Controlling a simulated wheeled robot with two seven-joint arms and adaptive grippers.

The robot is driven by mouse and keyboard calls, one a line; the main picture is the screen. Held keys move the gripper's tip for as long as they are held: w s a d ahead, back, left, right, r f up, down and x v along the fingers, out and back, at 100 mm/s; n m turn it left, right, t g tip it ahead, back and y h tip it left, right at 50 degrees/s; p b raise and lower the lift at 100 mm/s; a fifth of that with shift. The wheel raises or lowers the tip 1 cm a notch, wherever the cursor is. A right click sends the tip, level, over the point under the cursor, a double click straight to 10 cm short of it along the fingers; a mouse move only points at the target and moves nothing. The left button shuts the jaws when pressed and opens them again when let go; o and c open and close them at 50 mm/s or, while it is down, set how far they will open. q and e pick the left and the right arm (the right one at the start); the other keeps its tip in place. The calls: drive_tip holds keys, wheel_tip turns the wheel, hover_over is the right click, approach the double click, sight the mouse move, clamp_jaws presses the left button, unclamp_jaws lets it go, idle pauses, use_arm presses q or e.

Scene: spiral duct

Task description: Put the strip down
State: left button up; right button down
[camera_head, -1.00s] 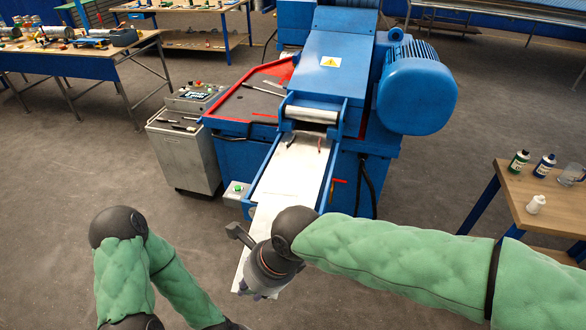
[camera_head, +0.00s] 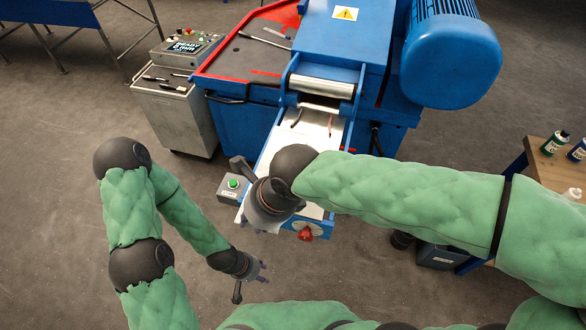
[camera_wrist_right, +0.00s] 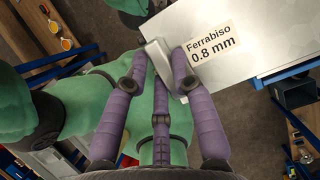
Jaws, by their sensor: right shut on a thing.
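The strip (camera_head: 312,128) is a pale metal sheet on the blue feed table below the machine's rollers. In the right wrist view its near part (camera_wrist_right: 250,62) bears a label reading "Ferrabiso 0.8 mm". My right gripper (camera_head: 258,228) is at the strip's near end. My right wrist and forearm hide part of the strip in the head view. My left gripper (camera_head: 264,273) is lower, apart from the strip, empty, with its small fingertips apparently spread.
The blue machine (camera_head: 342,45) has a roller (camera_head: 321,86) over the strip. A grey control cabinet (camera_head: 180,115) stands at left, a wooden table (camera_head: 541,174) at right.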

drive_tip(key=w+d+f, duration=0.1)
drive_tip(key=w, duration=0.1)
drive_tip(key=w+d+f, duration=0.2)
drive_tip(key=w, duration=0.1)
drive_tip(key=w+d+f+b, duration=0.1)
drive_tip(key=w, duration=0.1)
drive_tip(key=shift+w+d+f, duration=0.15)
drive_tip(key=shift+w+d, duration=0.1)
drive_tip(key=shift+w, duration=0.05)
drive_tip(key=w+f, duration=0.1)
drive_tip(key=w+d+f, duration=0.1)
drive_tip(key=f, duration=0.1)
drive_tip(key=w+f, duration=0.1)
drive_tip(key=shift+w+d+f+b, duration=0.1)
drive_tip(key=shift+d+f+b, duration=0.05)
drive_tip(key=shift+d+b, duration=0.2)
drive_tip(key=f, duration=0.2)
drive_tip(key=f+b, duration=0.1)
drive_tip(key=f, duration=0.1)
drive_tip(key=shift+w+d, duration=0.2)
drive_tip(key=shift+w, duration=0.1)
drive_tip(key=c, duration=1)
unclamp_jaws()
drive_tip(key=shift+f, duration=0.1)
drive_tip(key=shift+c, duration=0.2)
